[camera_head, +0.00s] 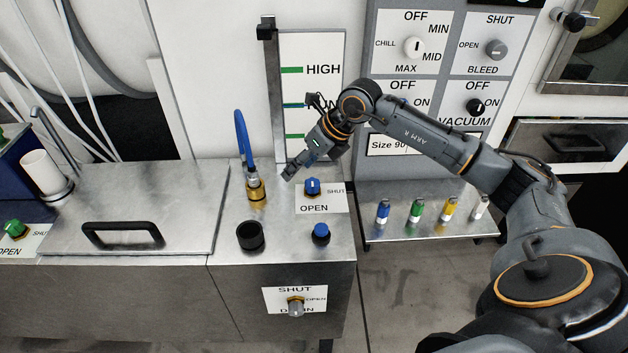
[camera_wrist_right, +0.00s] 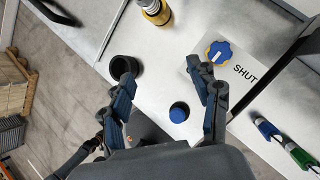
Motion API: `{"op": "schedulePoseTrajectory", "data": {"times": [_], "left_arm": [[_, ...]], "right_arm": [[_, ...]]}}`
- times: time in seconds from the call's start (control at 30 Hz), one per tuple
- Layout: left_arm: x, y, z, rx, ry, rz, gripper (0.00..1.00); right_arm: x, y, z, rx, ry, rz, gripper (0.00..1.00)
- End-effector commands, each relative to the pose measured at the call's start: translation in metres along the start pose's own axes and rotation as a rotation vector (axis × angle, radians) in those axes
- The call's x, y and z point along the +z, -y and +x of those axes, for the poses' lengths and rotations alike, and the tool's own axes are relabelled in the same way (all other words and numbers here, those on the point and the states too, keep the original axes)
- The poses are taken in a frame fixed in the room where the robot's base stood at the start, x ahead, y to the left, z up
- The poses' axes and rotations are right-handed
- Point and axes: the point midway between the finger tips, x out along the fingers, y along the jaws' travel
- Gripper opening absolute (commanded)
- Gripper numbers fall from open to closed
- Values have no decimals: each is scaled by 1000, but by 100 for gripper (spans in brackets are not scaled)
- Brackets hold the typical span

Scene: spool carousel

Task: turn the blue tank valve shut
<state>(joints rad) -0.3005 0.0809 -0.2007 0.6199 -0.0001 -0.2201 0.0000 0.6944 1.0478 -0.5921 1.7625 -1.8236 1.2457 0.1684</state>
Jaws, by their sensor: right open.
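The blue tank valve is a blue knob (camera_head: 312,187) with a white mark, on a white plate on the steel counter. The plate reads SHUT to its right and OPEN below it. I cannot tell for sure which label the mark points to. My right gripper (camera_head: 290,172) is open and empty, above the counter just behind and left of the knob. In the right wrist view the knob (camera_wrist_right: 220,53) lies beyond the right-hand finger of my gripper (camera_wrist_right: 163,75), apart from it. My left gripper is not in view.
A brass fitting with a blue hose (camera_head: 255,190), a black cup-like socket (camera_head: 250,236) and a blue cap (camera_head: 321,233) stand close by on the counter. A drain knob (camera_head: 295,306) is on the front face. Coloured vials (camera_head: 416,211) stand on a shelf to the right.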

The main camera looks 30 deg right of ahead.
Motion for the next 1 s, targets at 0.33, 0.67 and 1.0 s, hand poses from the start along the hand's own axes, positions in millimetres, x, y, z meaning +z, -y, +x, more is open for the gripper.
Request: {"op": "schedulePoseTrajectory", "data": {"times": [0.33, 0.67, 1.0], "left_arm": [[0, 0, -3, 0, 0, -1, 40], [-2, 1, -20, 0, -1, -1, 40], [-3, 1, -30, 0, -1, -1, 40]], "right_arm": [[-19, 70, -29, -230, -137, 15, 62], [-27, 81, 33, -223, -136, 16, 62], [-34, 94, 87, -224, -134, 14, 62]]}}
